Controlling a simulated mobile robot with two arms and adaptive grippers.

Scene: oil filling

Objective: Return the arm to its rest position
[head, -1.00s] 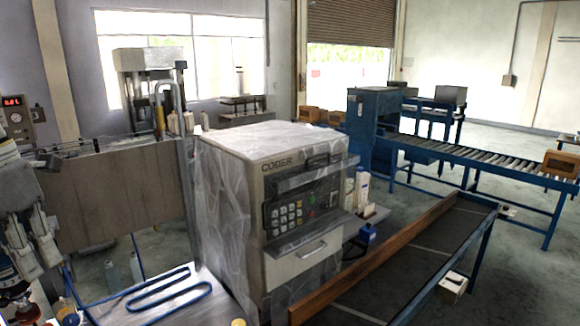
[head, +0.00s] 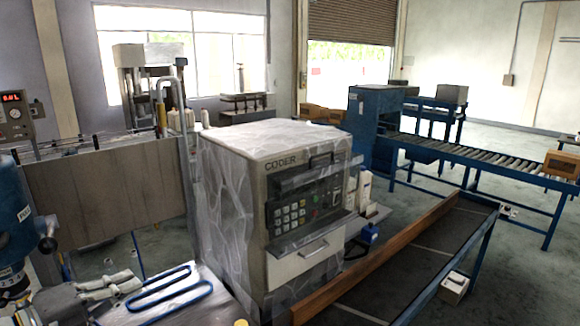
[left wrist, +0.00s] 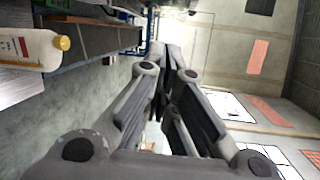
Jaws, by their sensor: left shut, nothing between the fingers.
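My left gripper (head: 132,284) is low at the left of the head view, pointing right, with its fingers above the metal table top. Its pale grey fingers are together and hold nothing. In the left wrist view the fingers (left wrist: 172,62) reach up the picture and converge at the tips, with nothing between them. My right gripper is not in view.
A coder machine (head: 285,200) stands right of the gripper. A blue looped tube (head: 170,292) lies on the metal table (head: 205,308) near the fingertips. A yellow-capped bottle (left wrist: 32,50) shows in the left wrist view. A conveyor (head: 400,270) runs to the right.

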